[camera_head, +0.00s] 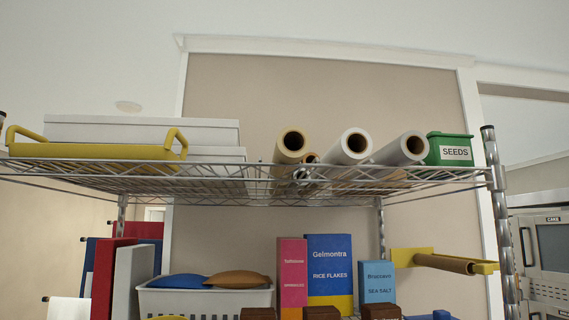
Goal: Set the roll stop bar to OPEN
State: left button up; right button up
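Several paper rolls lie end-on on the top wire shelf (215,171): a tan roll (292,146), a white roll (355,144), a greyish roll (408,148) and a smaller brown one low between them. No part is labelled as the roll stop bar, and I cannot tell which part it is or how it is set. A yellow bracket (412,256) with a brown cylinder (445,263) across it is at the right, below the top shelf. Neither of my grippers is in view.
A yellow-handled tray (90,151) and white boxes (140,131) fill the top shelf's left. A green SEEDS box (450,150) stands at its right end, near a metal post (503,220). Below are a white basket (205,299) and grocery boxes (330,270).

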aim_at(481, 269)
jog(key=z, duration=1.25)
